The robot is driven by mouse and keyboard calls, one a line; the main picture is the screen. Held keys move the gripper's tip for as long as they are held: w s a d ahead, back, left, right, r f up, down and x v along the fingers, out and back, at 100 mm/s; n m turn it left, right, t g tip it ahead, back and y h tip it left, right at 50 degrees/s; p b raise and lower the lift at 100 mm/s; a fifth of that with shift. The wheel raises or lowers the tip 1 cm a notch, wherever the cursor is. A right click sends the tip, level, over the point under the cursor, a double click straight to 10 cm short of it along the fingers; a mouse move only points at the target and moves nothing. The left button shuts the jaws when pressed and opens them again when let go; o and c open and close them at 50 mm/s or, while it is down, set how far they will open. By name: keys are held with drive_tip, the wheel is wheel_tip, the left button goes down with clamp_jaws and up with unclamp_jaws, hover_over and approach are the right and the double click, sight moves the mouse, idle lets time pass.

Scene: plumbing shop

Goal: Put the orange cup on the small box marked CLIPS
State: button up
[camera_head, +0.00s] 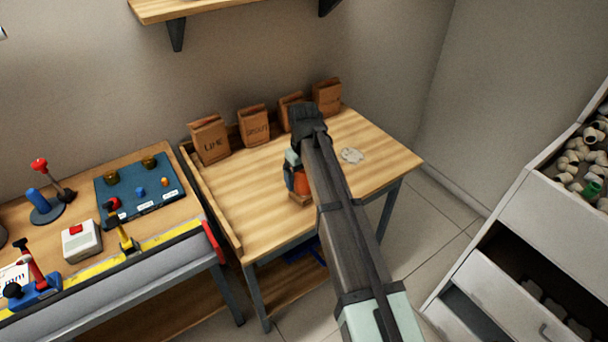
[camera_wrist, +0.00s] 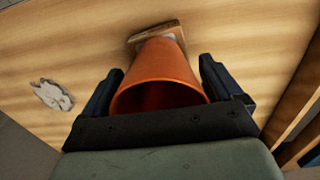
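The orange cup (camera_wrist: 158,72) sits between the two fingers of my gripper (camera_wrist: 160,75) in the wrist view, its open mouth towards the camera. The fingers lie close against both sides of the cup. A small tan box (camera_wrist: 157,31) shows beyond the cup's base. In the head view the orange cup (camera_head: 299,183) is partly hidden by my arm, directly above the small box (camera_head: 299,199) on the wooden table. I cannot tell whether cup and box touch. No lettering is readable on this box.
Several brown paper bags, one marked LIME (camera_head: 211,140), stand along the table's back. A pale crumpled rag (camera_head: 351,155) lies right of my arm. A raised wooden edge (camera_head: 208,200) bounds the table's left side. The table's left middle is clear.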

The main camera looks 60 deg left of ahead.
drive_tip(key=shift+o, duration=0.5)
wheel_tip(320, 180, up, 12)
drive_tip(key=shift+r, duration=0.15)
idle(0.7)
